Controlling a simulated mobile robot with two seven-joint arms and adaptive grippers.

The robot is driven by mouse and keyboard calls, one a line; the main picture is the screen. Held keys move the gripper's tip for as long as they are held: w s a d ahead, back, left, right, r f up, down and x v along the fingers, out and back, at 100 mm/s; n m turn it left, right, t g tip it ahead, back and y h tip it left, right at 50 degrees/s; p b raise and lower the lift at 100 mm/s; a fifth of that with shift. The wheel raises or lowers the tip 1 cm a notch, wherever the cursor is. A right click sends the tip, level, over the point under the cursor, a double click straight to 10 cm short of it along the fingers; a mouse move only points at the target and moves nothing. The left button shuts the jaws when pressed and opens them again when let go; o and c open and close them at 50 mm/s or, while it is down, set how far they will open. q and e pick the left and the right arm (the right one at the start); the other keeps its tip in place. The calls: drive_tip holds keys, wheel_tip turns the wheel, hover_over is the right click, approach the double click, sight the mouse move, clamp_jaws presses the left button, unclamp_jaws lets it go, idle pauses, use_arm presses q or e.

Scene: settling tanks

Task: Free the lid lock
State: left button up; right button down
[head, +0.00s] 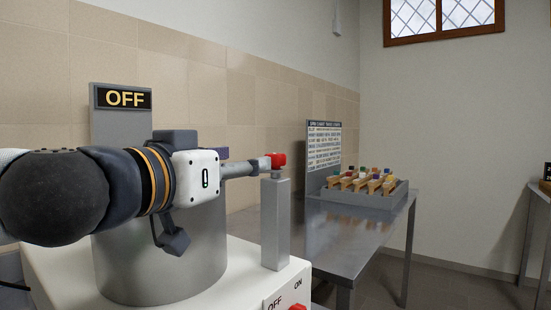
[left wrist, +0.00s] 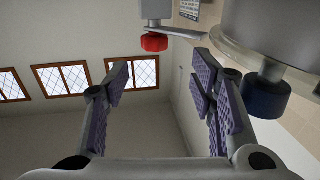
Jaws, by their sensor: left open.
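A grey metal drum (head: 200,265) stands on a white base; the drum also shows in the left wrist view (left wrist: 275,30). A metal bar runs from the drum side to a red knob (head: 278,160) at the top of a grey post (head: 275,222). The red knob (left wrist: 154,42) and a dark blue knob (left wrist: 265,97) by the drum show in the left wrist view, which looks upside down. My left gripper (left wrist: 160,88) is open and empty, with both knobs beyond its fingers. In the head view my left arm covers much of the drum, and the fingertips are mostly hidden.
A black OFF sign (head: 124,98) stands behind the drum. A red button (head: 297,307) is on the base front. A metal table (head: 352,235) to the right bears a grey tray (head: 372,200) of coloured-topped pieces and a text board (head: 324,147). Floor beyond is clear.

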sight(271, 156)
use_arm(q)
drive_tip(key=x, duration=0.6)
drive_tip(key=b+x, duration=0.1)
drive_tip(key=x, duration=0.2)
drive_tip(key=shift+w+d+r, duration=0.15)
drive_tip(key=shift+w+d, duration=0.05)
drive_tip(key=shift+d, duration=0.3)
drive_tip(key=shift+w+d+r, duration=0.1)
drive_tip(key=shift+w+d, duration=0.1)
drive_tip(key=shift+w, duration=0.25)
clamp_jaws()
use_arm(e)
drive_tip(key=shift+s+f, duration=0.2)
drive_tip(key=shift+s, duration=0.25)
drive_tip(key=shift+s+f, duration=0.2)
drive_tip(key=shift+s, duration=0.25)
